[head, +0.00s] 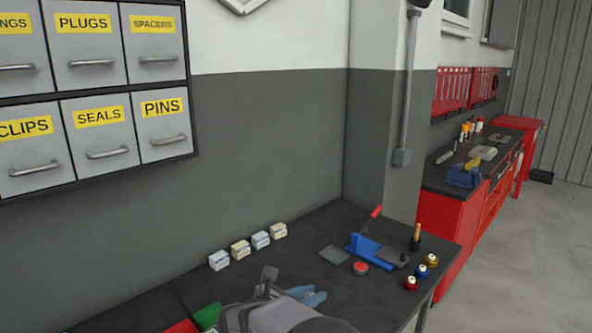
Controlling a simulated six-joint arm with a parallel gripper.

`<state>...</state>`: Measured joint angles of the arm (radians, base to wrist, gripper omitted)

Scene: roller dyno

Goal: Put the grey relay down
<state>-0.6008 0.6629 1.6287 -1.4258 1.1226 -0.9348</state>
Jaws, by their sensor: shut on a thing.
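My gripper (268,297) is at the bottom centre of the head view, over the near part of the dark bench (150,289). Only its grey body and a dark upright part show, and its fingertips are hidden from this side. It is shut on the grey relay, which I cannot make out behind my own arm. I see no other grey relay on the bench.
Several small white boxes (240,249) stand by the wall. A blue press (368,249) with a red handle stands at right, near a red round tin (361,268) and several small coloured pieces (421,271). Green (207,315) and blue (313,298) things lie close beside my gripper.

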